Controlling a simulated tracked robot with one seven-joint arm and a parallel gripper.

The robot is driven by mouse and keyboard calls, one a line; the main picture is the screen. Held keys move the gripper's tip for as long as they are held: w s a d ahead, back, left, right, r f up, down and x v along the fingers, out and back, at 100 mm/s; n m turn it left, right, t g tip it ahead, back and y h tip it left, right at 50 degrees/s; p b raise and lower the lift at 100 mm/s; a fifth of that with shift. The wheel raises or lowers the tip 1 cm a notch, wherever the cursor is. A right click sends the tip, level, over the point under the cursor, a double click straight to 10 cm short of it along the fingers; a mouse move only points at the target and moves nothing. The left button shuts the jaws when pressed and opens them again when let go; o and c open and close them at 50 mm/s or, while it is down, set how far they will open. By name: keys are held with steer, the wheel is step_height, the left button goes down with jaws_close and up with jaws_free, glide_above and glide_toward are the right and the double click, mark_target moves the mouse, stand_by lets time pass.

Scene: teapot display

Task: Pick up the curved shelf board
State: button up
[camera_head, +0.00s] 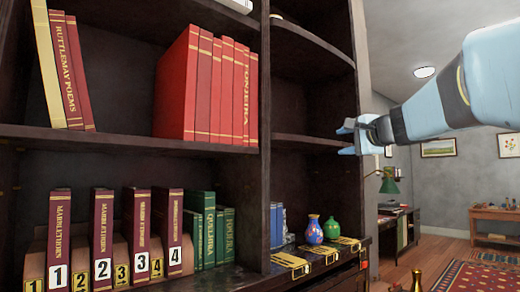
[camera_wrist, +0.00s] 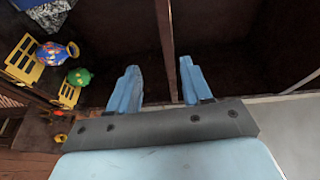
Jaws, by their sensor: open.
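The curved shelf board (camera_head: 300,142) is dark wood and spans the right-hand bay of the bookcase at mid height. It looks empty on top. My gripper (camera_head: 346,139) is at its right end, with one finger above the board's level and one below. In the wrist view the board (camera_wrist: 165,28) shows as a thin edge running in between the two fingers of my gripper (camera_wrist: 159,66). The fingers are apart and hold nothing. I cannot tell whether either finger touches the board.
Another curved shelf (camera_head: 312,40) is above. Below stand a blue vase (camera_head: 314,230) and a green vase (camera_head: 331,228) near brass-coloured fittings (camera_head: 290,264). Red books (camera_head: 205,85) and numbered volumes (camera_head: 103,240) fill the left bay. Open room lies to the right.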

mark_target(329, 141)
steer(key=shift+m, duration=0.3)
steer(key=x, duration=0.2)
steer(key=r+x, duration=0.1)
steer(key=x, duration=0.2)
steer(key=d+x, duration=0.1)
steer(key=x, duration=0.2)
steer(key=shift+w+r, duration=0.2)
steer(key=shift+w, duration=0.1)
steer(key=shift+x, duration=2.9)
steer(key=shift+a+f, duration=0.1)
steer(key=shift+f, duration=0.05)
steer(key=shift+c, duration=0.2)
jaws_close()
steer(key=shift+f, duration=0.1)
steer(key=shift+a, duration=0.15)
